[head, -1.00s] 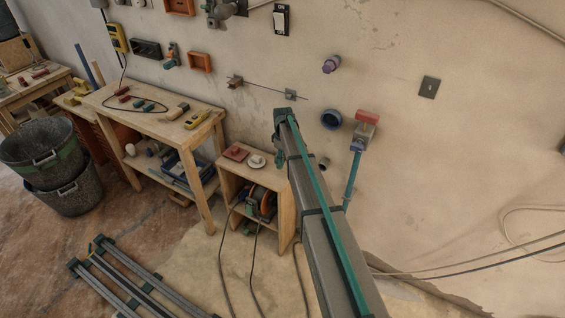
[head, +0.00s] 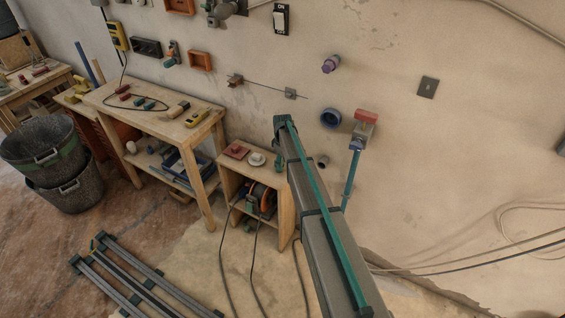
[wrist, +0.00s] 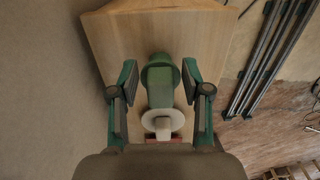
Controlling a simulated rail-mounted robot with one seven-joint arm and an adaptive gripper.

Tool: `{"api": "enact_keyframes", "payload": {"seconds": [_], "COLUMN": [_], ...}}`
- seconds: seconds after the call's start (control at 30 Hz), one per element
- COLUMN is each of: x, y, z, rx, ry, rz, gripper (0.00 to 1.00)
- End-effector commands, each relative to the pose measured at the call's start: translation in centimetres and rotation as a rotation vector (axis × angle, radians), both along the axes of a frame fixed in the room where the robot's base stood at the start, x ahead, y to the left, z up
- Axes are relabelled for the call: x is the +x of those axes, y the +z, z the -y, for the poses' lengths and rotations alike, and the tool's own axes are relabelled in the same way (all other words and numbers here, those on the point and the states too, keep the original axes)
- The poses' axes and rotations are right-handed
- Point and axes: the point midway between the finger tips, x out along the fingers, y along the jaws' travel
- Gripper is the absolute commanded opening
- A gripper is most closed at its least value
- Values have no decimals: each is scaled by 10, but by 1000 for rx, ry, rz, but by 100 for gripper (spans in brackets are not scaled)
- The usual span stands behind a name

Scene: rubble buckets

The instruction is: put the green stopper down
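The green stopper (wrist: 160,80) shows in the wrist view between the two fingers of my gripper (wrist: 160,86). The fingers stand apart, with a visible gap on each side of the stopper, so my gripper is open around it and not closed on it. The stopper is over or on the pale wooden top (wrist: 205,28); I cannot tell its exact contact with the wood.
A white knobbed disc (wrist: 163,122) and a red piece (wrist: 178,140) lie close to the stopper in the wrist view. The wall beside the cabinet carries a blue ring (head: 331,118) and a red-topped fixture (head: 364,120). A workbench (head: 150,118) stands to the left.

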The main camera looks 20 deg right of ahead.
Motion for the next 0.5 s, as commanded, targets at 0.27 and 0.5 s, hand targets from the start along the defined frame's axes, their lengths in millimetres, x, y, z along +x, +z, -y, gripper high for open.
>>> {"api": "enact_keyframes", "payload": {"seconds": [0.27, 0.5], "x": [0, 0], "y": [1, 15], "z": [0, 0], "rx": [0, 0], "ry": [0, 0], "rz": [0, 1], "gripper": [53, 53]}}
